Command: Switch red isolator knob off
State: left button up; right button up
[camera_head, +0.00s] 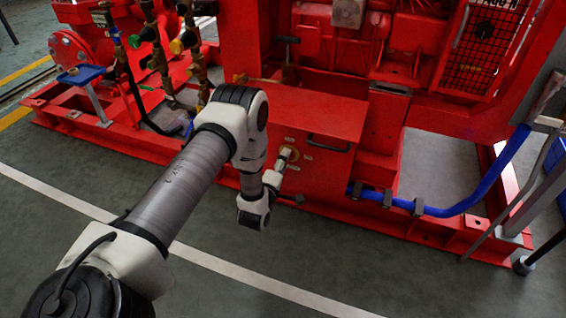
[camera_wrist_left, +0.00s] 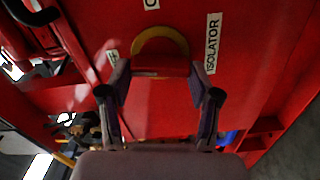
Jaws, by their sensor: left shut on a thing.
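The red isolator knob (camera_wrist_left: 160,66) sits in front of a yellow round plate (camera_wrist_left: 160,34) on a red panel in the left wrist view. A white label reading ISOLATOR (camera_wrist_left: 212,43) is to its right. My left gripper (camera_wrist_left: 160,74) has one finger on each side of the knob and is shut on it. In the head view, my left gripper (camera_head: 284,157) reaches the front of the red box (camera_head: 318,165), and the yellow plate (camera_head: 292,153) shows just behind it. The knob is hidden there by the gripper. My right gripper is not in view.
A black handle (camera_head: 328,142) is on the box above and right of the knob. A blue hose (camera_head: 460,211) runs along the base at the right. Brass valves and pipes (camera_head: 160,50) stand at the upper left. The grey floor in front is clear.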

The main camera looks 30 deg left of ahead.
pick_arm(q)
jog(key=shift+a+n, duration=0.1)
jog(key=shift+n, duration=0.7)
jog(key=o, duration=1.1)
jog(key=shift+w, duration=0.1)
jog(key=shift+o, duration=0.2)
jog(key=v, duration=0.7)
jog(key=shift+s, duration=0.3)
